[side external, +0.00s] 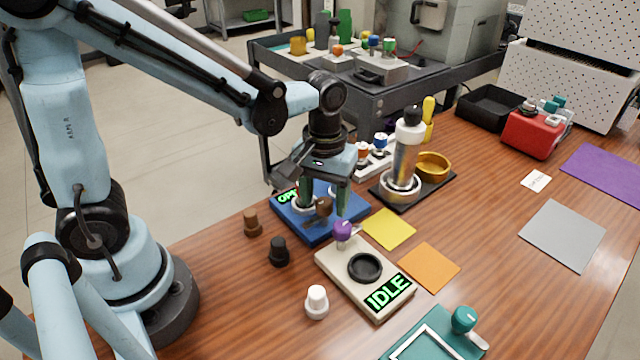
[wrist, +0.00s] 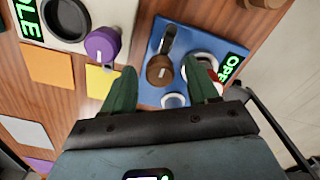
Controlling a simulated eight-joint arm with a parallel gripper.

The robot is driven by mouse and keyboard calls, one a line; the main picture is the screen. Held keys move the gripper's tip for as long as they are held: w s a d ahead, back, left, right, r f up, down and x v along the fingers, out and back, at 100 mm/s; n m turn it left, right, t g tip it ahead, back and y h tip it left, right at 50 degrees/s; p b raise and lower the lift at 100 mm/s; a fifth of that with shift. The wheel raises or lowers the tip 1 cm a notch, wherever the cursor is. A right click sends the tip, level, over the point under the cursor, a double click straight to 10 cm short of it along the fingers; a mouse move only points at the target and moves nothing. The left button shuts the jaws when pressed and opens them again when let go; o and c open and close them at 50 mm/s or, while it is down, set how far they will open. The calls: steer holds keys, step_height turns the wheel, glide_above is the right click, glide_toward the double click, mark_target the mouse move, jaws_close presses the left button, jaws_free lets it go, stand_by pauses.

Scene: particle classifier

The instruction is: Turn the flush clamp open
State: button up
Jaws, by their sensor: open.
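A blue plate (side external: 318,232) carries a brown knob (side external: 323,206) with a grey lever, white rings and a green-lit display (side external: 286,197). I take this unit for the flush clamp. The display's visible letters read "OPE"; the rest is hidden. In the wrist view the brown knob (wrist: 159,70) sits between my green fingertips, and its lever (wrist: 168,38) points away from my gripper. My gripper (side external: 323,196) is open and points down over the plate, with one finger on either side of the knob. I cannot tell whether either finger touches it.
A cream unit (side external: 345,285) with a purple knob (side external: 342,230) and an "IDLE" display stands close in front. Brown (side external: 252,223), black (side external: 279,252) and white (side external: 316,302) knobs stand loose nearby. A bottle stand (side external: 403,180) is behind right. Coloured mats lie flat to the right.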

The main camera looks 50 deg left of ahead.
mark_target(319, 201)
steer(key=shift+r, duration=0.15)
step_height(319, 201, up, 12)
stand_by(0.7)
steer(key=s+a+f+m+t, duration=0.3)
steer(key=a+f+m+t, duration=0.1)
steer(key=t, duration=0.3)
steer(key=shift+s+a+f+m, duration=0.2)
steer(key=shift+f+m, duration=0.1)
steer(key=shift+m, duration=0.5)
